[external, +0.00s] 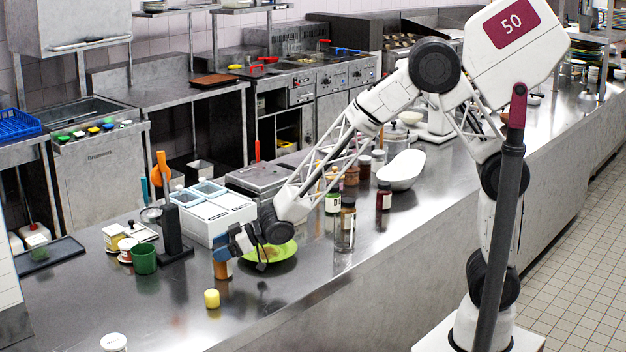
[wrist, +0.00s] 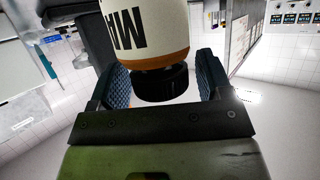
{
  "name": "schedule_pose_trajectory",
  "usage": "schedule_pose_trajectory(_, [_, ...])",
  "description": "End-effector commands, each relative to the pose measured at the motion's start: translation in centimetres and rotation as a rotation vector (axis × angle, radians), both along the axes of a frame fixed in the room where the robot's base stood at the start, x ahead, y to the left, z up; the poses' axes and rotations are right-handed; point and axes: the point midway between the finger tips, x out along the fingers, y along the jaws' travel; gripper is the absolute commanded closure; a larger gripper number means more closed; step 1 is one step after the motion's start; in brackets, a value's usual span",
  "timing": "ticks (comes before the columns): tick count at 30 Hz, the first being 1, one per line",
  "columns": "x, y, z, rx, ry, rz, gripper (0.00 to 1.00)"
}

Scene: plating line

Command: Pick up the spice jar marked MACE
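My gripper (external: 229,247) is low over the counter. In the wrist view its two blue ridged fingers (wrist: 165,80) stand apart. A jar with a white label, an orange-brown band and a black cap (wrist: 160,45) is between them. Its large dark letters begin with MA; the rest is out of frame. A narrow gap shows between jar and right finger; contact at the left finger is unclear. In the external view, an orange-brown jar (external: 222,269) shows just under the fingers, its upper part hidden by them. Whether its base rests on the counter is hard to tell.
A lime-green plate (external: 283,250) is right behind my gripper. A white box (external: 215,222), a dark stand (external: 174,235) and a green cup (external: 144,260) are to the left. A yellow cylinder (external: 212,299) stands in front. Several other jars (external: 346,222) stand to the right.

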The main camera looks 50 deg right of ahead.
Motion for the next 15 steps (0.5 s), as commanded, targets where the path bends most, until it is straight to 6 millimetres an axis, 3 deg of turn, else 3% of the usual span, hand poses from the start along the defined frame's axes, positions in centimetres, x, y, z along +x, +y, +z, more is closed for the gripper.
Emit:
schedule_pose_trajectory(1, [0.0,0.0,0.0,0.0,0.0,0.0,0.35])
schedule_pose_trajectory(9, [0.0,-0.01,-0.02,0.0,0.0,0.0,0.77])
schedule_pose_trajectory(12, [0.0,0.0,0.01,0.0,0.0,0.0,0.84])
schedule_pose_trajectory(15, [-0.01,-0.01,-0.01,0.0,0.0,0.0,0.84])
